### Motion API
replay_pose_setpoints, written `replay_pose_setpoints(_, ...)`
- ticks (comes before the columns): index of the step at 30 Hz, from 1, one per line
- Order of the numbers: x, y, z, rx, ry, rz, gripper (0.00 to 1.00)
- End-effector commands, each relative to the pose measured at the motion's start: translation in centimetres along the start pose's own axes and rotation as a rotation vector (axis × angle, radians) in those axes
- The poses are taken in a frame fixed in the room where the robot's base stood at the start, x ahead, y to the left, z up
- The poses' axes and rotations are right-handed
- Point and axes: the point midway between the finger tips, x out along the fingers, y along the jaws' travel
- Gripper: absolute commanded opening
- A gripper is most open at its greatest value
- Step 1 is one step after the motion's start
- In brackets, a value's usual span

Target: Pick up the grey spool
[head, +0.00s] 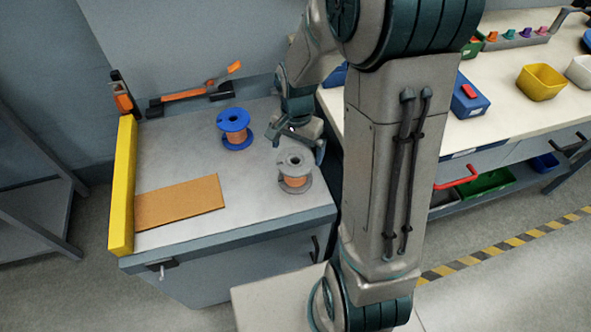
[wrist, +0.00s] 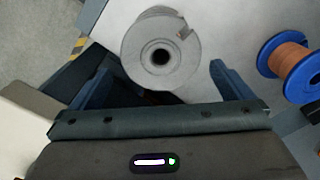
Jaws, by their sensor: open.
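The grey spool (head: 294,172) stands upright near the right front of the cabinet top, with copper-coloured wire between its flanges. In the wrist view the grey spool (wrist: 160,52) is seen from above, its round flange and dark centre hole just beyond the fingertips. My gripper (head: 297,138) is behind and above the spool in the head view, close to it. In the wrist view my gripper (wrist: 157,78) has its two fingers wide apart, one on each side of the spool's near edge, with nothing held between them.
A blue spool (head: 234,129) with copper wire stands behind and left of the grey one; it is right in the wrist view (wrist: 290,66). An orange-brown board (head: 180,203) lies left. A yellow bar (head: 122,187) lines the left edge. A workbench (head: 508,60) stands right.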

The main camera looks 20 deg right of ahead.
Motion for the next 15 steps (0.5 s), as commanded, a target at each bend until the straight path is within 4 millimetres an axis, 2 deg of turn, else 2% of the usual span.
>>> replay_pose_setpoints(9,4.3,-0.1,0.4,0.000,-0.003,0.002,1.00)
replay_pose_setpoints(15,5.1,-0.1,0.4,-0.001,0.000,0.001,1.00)
